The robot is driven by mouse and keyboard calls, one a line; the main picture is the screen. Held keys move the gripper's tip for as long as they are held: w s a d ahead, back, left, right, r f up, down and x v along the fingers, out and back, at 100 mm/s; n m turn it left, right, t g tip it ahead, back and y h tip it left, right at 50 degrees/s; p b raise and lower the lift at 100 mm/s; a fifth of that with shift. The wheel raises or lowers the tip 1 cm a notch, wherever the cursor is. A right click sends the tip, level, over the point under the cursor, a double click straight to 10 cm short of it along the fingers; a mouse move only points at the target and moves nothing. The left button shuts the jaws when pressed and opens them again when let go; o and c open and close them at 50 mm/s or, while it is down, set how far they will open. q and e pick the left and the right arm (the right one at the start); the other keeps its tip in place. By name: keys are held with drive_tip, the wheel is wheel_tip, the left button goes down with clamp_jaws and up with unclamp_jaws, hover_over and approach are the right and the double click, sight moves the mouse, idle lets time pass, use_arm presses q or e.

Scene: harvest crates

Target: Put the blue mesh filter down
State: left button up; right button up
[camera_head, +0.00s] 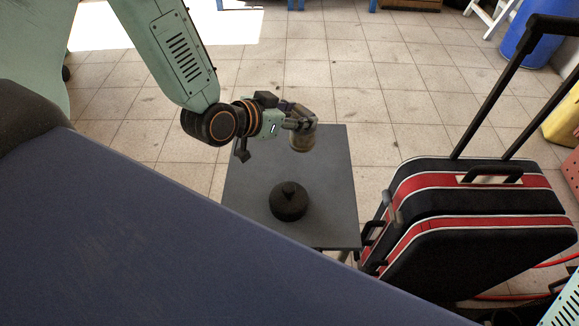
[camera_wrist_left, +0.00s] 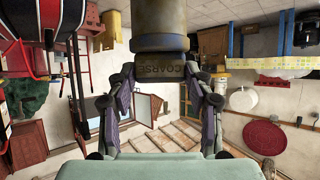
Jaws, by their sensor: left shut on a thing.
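My right gripper is not in view.
A dark round lidded pot or weight with a knob (camera_head: 289,203) stands on the table, nearer the front. A black and red suitcase (camera_head: 470,215) with a raised handle stands close to the table's right. The table's right side and front right are bare. Tiled floor (camera_head: 330,75) lies behind.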

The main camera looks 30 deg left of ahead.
use_arm(q)
drive_tip(key=w+a+n+t+y+p, duration=0.1)
drive_tip(key=w+a+n+y+p, duration=0.1)
drive_tip(key=w+a+n+y, duration=0.25)
wheel_tip(320, 180, down, 10)
drive_tip(key=b, duration=0.3)
drive_tip(key=shift+r, duration=0.25)
drive_tip(key=shift+s+f, duration=0.1)
drive_tip(key=shift+s, duration=0.05)
drive_tip(key=o, duration=1.2)
drive_tip(key=shift+o, duration=0.4)
